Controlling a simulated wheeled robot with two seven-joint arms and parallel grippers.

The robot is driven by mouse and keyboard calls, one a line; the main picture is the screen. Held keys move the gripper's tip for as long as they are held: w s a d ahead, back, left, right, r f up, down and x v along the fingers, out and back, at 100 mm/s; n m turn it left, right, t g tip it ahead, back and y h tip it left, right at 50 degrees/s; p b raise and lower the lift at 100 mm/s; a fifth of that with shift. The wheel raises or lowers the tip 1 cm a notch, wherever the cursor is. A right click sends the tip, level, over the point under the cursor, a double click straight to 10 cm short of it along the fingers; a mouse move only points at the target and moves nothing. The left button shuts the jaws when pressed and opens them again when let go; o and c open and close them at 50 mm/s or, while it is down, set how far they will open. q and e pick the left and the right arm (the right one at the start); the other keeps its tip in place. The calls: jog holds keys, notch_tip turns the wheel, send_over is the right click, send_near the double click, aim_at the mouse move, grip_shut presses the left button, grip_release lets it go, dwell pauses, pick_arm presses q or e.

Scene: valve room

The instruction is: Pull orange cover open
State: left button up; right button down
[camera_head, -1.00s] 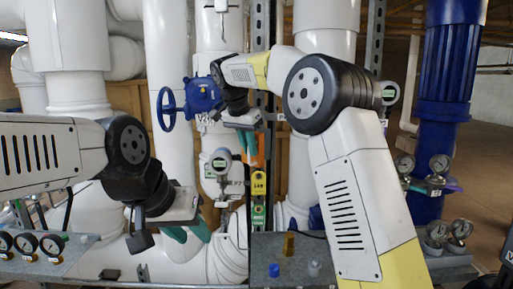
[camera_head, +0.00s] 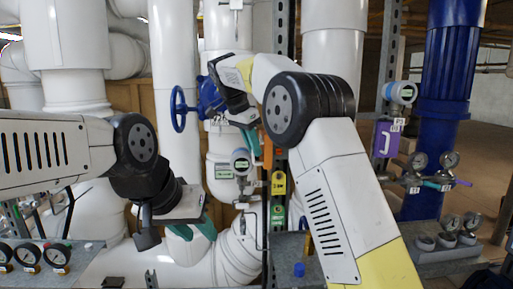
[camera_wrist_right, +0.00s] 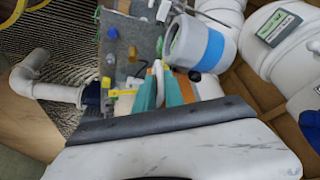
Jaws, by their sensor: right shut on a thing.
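The orange cover (camera_head: 267,150) is a narrow upright strip, partly hidden behind my right arm. My right gripper (camera_head: 255,143) has its teal fingers against it, shut on it. In the right wrist view, the orange cover (camera_wrist_right: 184,90) shows between and beside the teal fingers of the gripper (camera_wrist_right: 160,90). How much of it lies between them is hard to see. My left gripper (camera_head: 195,231) hangs low at the left, away from the cover, with its teal fingers apart and nothing visible between them.
A blue handwheel valve (camera_head: 180,108) stands left of my right gripper. A round gauge (camera_head: 240,162), a yellow tag (camera_head: 278,183) and a green tag (camera_head: 278,213) are close below it. A purple box (camera_head: 387,139) is right of my right arm. White pipes fill the background.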

jog(key=shift+w+r, duration=0.1)
jog(key=shift+w, duration=0.1)
jog(key=c, duration=1.5)
grip_release()
jog(key=shift+d, duration=0.15)
jog(key=shift+a+r, duration=0.2)
jog(key=shift+r, duration=0.05)
jog(key=v, duration=0.7)
jog(key=shift+s, duration=0.15)
